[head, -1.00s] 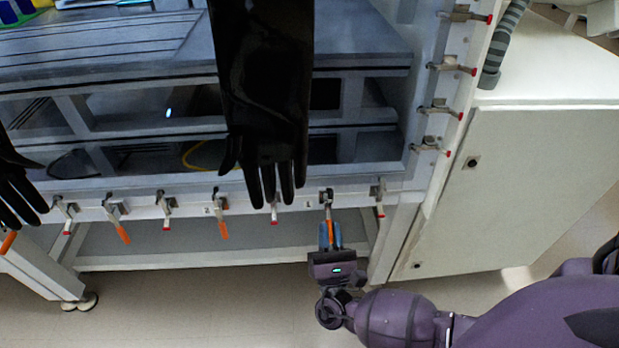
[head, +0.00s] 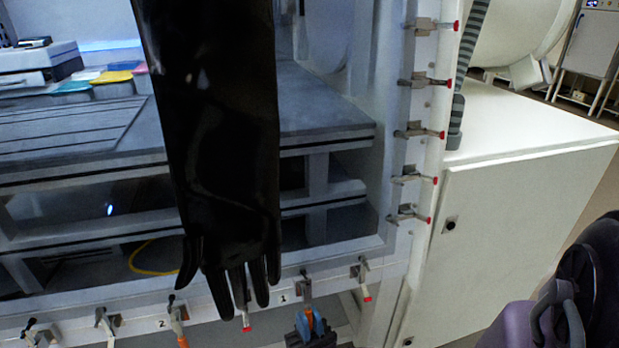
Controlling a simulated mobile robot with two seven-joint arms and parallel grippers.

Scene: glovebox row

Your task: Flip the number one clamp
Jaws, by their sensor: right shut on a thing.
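The number one clamp (head: 306,285) sits on the front lower rail of the glovebox, just right of a small "1" label (head: 283,298). Its orange handle hangs downward. My right gripper (head: 309,322) is at the bottom edge of the head view, with its blue fingers shut on this orange handle. The lower part of the gripper is cut off by the frame. My left gripper is not in view.
A black glove (head: 215,150) hangs in front of the glovebox, left of the clamp. A red-tipped clamp (head: 363,275) is close on the right. The number two clamp (head: 178,318) is further left. Several red-tipped clamps line the right post. A white cabinet (head: 520,220) stands at right.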

